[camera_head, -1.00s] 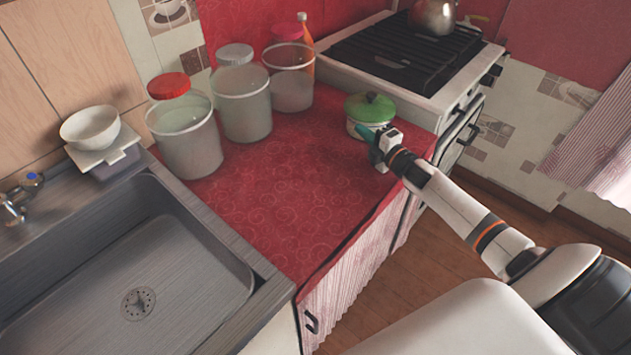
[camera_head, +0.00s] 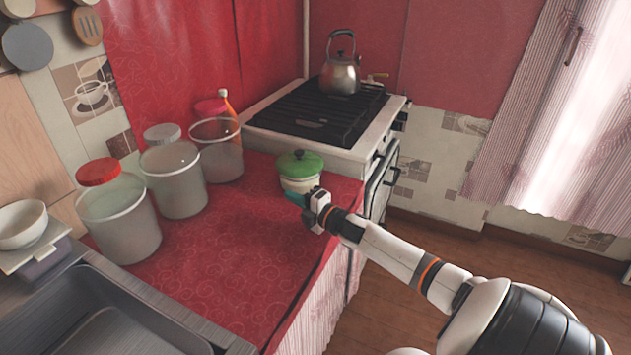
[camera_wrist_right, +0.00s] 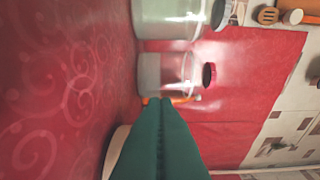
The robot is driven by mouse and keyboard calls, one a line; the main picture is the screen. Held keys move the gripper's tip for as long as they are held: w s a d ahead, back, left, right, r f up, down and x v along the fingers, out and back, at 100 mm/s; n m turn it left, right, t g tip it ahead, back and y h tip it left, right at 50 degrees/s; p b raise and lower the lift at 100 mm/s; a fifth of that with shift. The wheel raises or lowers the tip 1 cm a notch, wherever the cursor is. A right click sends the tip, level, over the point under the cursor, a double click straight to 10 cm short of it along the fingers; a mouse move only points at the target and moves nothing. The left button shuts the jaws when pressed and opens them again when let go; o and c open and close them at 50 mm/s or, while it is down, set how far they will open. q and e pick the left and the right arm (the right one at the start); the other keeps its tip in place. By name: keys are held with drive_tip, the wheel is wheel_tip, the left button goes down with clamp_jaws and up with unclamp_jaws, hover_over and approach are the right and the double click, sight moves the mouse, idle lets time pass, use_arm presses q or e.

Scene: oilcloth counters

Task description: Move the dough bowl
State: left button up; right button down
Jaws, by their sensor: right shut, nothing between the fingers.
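A white bowl (camera_head: 22,224) stands on a white-lidded container (camera_head: 38,250) at the left edge of the head view; it is the only open bowl I see. A small cream pot with a green lid (camera_head: 300,164) stands on the red counter near the stove. My right gripper (camera_head: 295,198) is at the front of this pot, its teal fingers shut and empty. In the right wrist view the shut fingers (camera_wrist_right: 156,135) have a cream curved edge, probably the pot, beside them. I cannot tell if they touch it. My left gripper is out of view.
Several jars line the counter's back, including one with a red lid (camera_head: 120,222). A stove (camera_head: 315,115) with a kettle (camera_head: 340,75) stands beyond the pot. A sink (camera_head: 95,318) is at lower left. The middle of the red counter (camera_head: 215,250) is clear.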

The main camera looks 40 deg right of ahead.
drive_tip(key=s, duration=0.1)
drive_tip(key=s+d, duration=0.1)
drive_tip(key=s+f, duration=0.1)
drive_tip(key=shift+d, duration=0.3)
drive_tip(key=s, duration=0.4)
drive_tip(key=shift+r, duration=0.2)
drive_tip(key=shift+s+d, duration=0.15)
drive_tip(key=shift+s, duration=0.4)
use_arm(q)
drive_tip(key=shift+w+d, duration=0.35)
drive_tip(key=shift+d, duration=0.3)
use_arm(e)
drive_tip(key=shift+s, duration=0.1)
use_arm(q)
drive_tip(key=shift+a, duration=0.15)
